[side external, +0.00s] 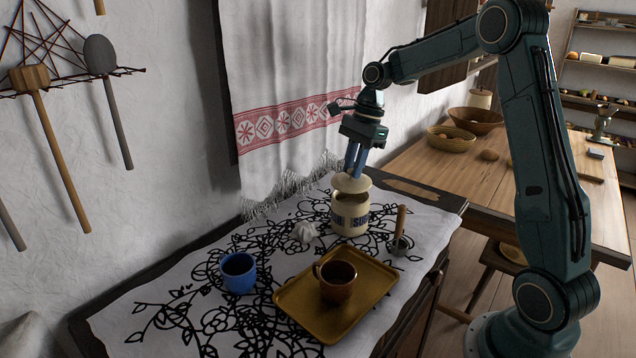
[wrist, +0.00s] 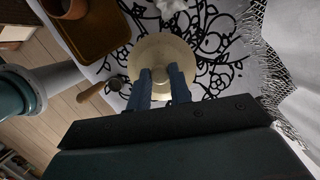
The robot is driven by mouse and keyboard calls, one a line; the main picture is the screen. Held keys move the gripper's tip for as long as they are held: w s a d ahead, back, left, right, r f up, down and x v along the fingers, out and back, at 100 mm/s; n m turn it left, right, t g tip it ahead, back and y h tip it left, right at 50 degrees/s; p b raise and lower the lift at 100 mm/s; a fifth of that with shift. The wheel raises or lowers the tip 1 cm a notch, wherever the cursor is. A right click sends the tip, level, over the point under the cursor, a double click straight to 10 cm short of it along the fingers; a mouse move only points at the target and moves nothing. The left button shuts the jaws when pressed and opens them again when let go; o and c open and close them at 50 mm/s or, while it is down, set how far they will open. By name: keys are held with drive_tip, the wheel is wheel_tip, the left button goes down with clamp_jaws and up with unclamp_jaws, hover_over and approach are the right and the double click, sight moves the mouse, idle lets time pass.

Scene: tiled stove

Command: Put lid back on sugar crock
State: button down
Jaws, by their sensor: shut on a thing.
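The sugar crock (side external: 350,215) is cream with dark lettering and stands upright on the patterned cloth. The cream lid (side external: 352,183) is just above its mouth, and part of the dark opening shows below the lid's edge. My gripper (side external: 354,172) points down and is shut on the lid's knob. In the wrist view the round lid (wrist: 162,58) lies between the blue fingers of my gripper (wrist: 160,76) and hides the crock beneath it. I cannot tell whether the lid touches the rim.
A brass tray (side external: 290,305) with a brown cup (side external: 337,283) is in front of the crock. A blue mug (side external: 238,273) stands at left. A crumpled white thing (side external: 304,232) and a wooden-handled scoop (side external: 400,232) lie near the crock. A towel (side external: 290,90) hangs behind.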

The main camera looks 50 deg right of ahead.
drive_tip(key=shift+f, duration=1.45)
drive_tip(key=shift+f, duration=0.15)
idle(1.5)
drive_tip(key=c, duration=0.7)
unclamp_jaws()
drive_tip(key=shift+r, duration=0.2)
drive_tip(key=shift+r, duration=3.3)
